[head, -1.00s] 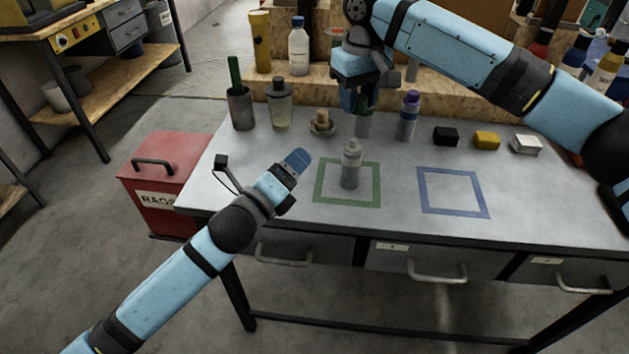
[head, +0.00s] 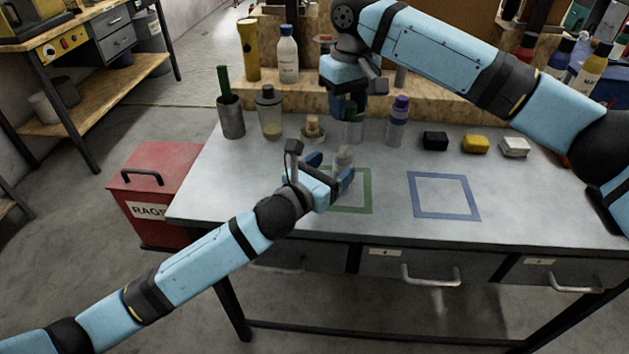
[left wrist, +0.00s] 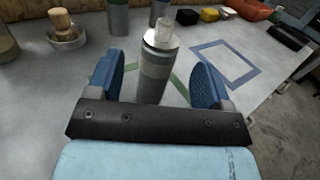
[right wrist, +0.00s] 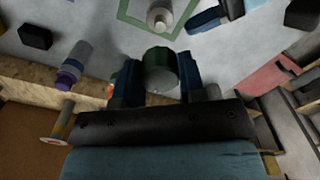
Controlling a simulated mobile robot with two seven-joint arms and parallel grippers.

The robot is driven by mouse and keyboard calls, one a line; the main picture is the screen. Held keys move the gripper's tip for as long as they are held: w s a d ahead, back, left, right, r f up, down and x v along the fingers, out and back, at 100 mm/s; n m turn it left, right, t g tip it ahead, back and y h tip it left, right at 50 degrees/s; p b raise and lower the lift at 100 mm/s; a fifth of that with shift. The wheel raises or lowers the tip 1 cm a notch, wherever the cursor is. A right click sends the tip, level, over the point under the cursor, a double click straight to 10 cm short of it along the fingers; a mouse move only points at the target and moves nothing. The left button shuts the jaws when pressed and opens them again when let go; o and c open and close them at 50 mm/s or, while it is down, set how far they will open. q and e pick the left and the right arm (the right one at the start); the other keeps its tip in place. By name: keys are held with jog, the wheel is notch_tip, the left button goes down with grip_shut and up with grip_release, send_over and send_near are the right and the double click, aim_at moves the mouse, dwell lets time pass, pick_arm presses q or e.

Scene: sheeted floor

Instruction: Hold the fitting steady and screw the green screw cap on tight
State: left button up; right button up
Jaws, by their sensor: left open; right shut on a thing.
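The fitting (head: 344,158), a grey cylinder with a paler narrow neck, stands upright at the green square outline (head: 368,195). My left gripper (head: 331,170) is open with its fingers either side of the fitting; the left wrist view shows the fitting (left wrist: 155,68) between them, with gaps at both sides. My right gripper (head: 348,106) is shut on the green screw cap (right wrist: 160,62), above the table and behind the fitting. In the right wrist view, the fitting's top (right wrist: 160,18) lies beyond the cap, apart from it. My right gripper mostly hides the cap in the head view.
A grey canister (left wrist: 118,18) and a purple-topped bottle (head: 397,120) stand behind. A brush in a bowl (head: 312,130) is to the left. Black (head: 435,140), yellow (head: 474,144) and white (head: 514,147) blocks lie right. The blue square (head: 443,213) is empty.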

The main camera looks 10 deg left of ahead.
aim_at(337, 163)
pick_arm(q)
jog(key=shift+x, duration=2.25)
jog(key=c, duration=1.1)
